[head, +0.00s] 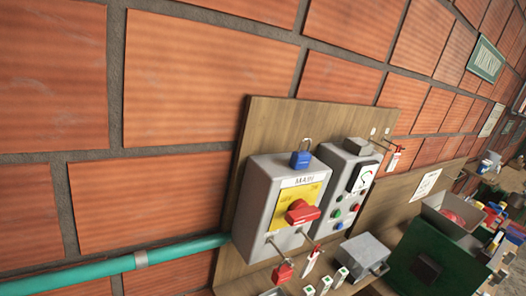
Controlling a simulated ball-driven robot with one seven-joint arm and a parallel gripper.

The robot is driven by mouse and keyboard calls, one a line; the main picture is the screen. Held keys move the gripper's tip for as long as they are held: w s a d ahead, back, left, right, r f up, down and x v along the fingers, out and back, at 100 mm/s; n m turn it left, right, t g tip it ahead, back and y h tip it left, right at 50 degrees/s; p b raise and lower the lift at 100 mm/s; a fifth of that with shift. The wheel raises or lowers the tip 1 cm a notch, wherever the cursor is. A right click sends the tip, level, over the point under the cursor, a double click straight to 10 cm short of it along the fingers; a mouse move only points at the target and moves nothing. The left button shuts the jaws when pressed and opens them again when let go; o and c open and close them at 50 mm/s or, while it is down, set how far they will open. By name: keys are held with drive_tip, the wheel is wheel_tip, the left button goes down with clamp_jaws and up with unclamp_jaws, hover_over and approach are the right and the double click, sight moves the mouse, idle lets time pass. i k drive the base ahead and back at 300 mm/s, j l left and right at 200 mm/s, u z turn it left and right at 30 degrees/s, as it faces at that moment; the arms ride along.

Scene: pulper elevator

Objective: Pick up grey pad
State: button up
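No thing is plainly a grey pad. A small grey block (352,146) sits at the top of the right control box, with a thin rod or wire running right from it. A larger grey block (364,255) with a wire loop at its right side rests on the wooden ledge below. I cannot tell which of them is the grey pad. My gripper is not in view.
A grey MAIN switch box (262,215) with a red handle is on a wooden board (290,115). A blue padlock (300,159) is on top, a red padlock (283,272) below. A green box (432,262) stands right. A teal pipe (90,275) runs left.

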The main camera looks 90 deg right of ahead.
sight(359, 147)
drive_tip(key=z, duration=2.65)
drive_tip(key=i+u, duration=0.2)
drive_tip(key=i, duration=0.4)
drive_tip(key=i+l+u, duration=0.2)
drive_tip(key=i, duration=0.4)
drive_tip(key=j, duration=0.1)
